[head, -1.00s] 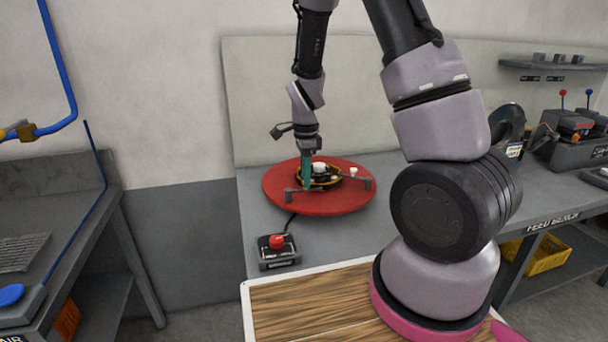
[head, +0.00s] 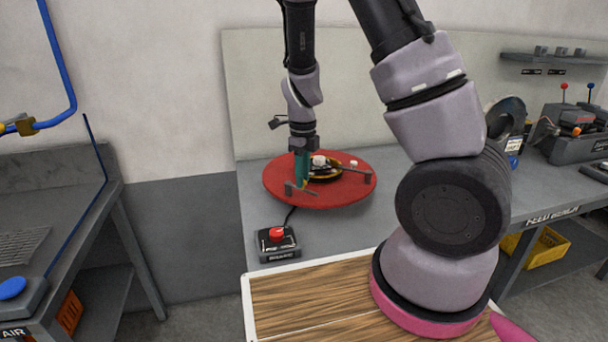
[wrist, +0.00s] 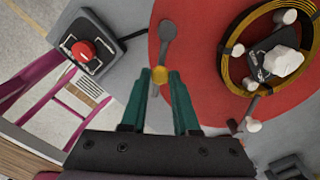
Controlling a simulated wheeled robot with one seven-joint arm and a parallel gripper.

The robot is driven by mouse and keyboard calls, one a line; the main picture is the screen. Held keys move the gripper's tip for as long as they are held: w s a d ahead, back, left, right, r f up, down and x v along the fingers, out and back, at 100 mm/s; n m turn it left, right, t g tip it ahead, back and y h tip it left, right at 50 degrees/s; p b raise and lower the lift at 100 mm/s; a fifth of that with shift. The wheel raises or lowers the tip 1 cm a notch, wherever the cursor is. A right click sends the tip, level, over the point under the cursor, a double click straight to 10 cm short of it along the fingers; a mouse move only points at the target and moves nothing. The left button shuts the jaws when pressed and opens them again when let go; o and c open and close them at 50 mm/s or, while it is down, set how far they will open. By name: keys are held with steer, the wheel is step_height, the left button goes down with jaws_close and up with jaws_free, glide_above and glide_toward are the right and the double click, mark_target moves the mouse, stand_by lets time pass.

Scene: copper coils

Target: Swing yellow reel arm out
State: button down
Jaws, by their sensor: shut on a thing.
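A red round turntable (head: 340,198) lies on the grey bench, with a yellow-and-black coil (head: 326,177) around a white hub piece near its middle. In the wrist view the coil (wrist: 233,72) is at the upper right. A grey reel arm (wrist: 165,48) lies over the disc's left edge, with a rounded end and a yellow knob (wrist: 159,75) on it. My gripper (wrist: 159,76) has its teal fingers on either side of the knob, shut on it. In the head view my gripper (head: 301,184) points down at the disc's left part; the knob is hidden there.
A control box with a red button (head: 277,234) stands in front of the disc, left, with a black cable. White posts (wrist: 253,125) and another grey arm (head: 366,178) stand on the disc. A lever unit (head: 580,135) is on the bench at right. Bare bench lies right of the disc.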

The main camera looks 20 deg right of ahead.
steer(key=shift+a, duration=0.15)
stand_by(0.4)
steer(key=c, duration=0.7)
jaws_free()
steer(key=shift+o, duration=0.2)
step_height(320, 180, up, 11)
